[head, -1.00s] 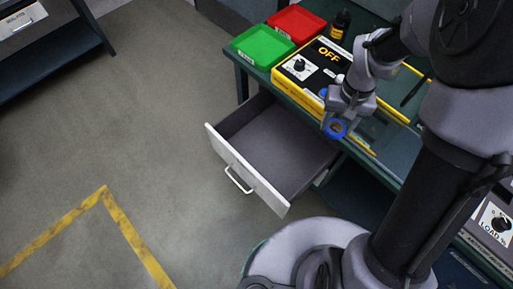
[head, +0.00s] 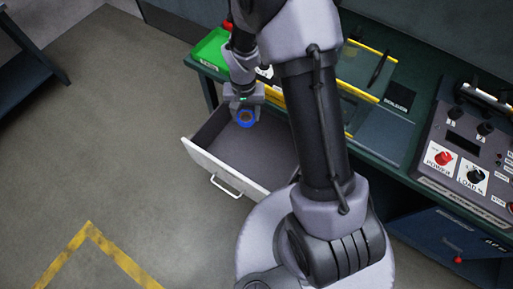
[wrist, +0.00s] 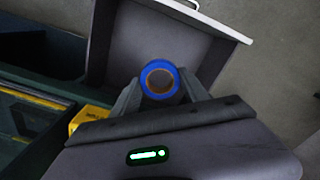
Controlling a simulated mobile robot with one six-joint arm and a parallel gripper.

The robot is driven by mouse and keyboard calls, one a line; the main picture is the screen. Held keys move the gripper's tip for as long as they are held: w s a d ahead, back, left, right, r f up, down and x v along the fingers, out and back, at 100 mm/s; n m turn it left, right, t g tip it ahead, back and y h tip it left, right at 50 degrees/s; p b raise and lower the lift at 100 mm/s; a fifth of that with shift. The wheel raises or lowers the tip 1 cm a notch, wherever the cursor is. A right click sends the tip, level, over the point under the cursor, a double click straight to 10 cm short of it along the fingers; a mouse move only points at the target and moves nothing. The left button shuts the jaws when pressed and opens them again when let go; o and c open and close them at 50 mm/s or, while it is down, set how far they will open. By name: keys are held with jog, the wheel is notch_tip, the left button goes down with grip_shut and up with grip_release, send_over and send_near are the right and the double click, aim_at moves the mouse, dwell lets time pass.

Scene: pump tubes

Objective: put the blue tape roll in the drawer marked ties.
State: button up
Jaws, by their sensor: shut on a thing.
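The blue tape roll (head: 246,119) is a small ring held at the end of my gripper (head: 246,108). In the wrist view the roll (wrist: 160,80) sits between the two fingers of my gripper (wrist: 160,92), which are shut on it. The open drawer (head: 232,178) has a white front with a handle and a grey, empty-looking inside. The roll appears over the drawer's inside in both views; its height above the drawer floor is hard to tell. The drawer's label cannot be read. The drawer (wrist: 150,35) also shows behind the roll in the wrist view.
A control panel (head: 468,155) with red and black knobs stands on the right.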

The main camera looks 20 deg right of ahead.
aim_at(249, 162)
notch_tip(249, 162, down, 36)
jog(key=m+b, duration=0.3)
jog(key=b, duration=0.1)
jog(key=m+b, duration=0.3)
jog(key=b, duration=0.2)
jog(key=shift+f+m, duration=0.2)
jog(key=shift+m, duration=0.2)
jog(key=shift+r, duration=0.2)
jog(key=shift+f, duration=0.15)
jog(key=o, duration=0.9)
jog(key=shift+f, duration=0.1)
jog(key=o, duration=0.4)
jog(key=shift+o, duration=0.2)
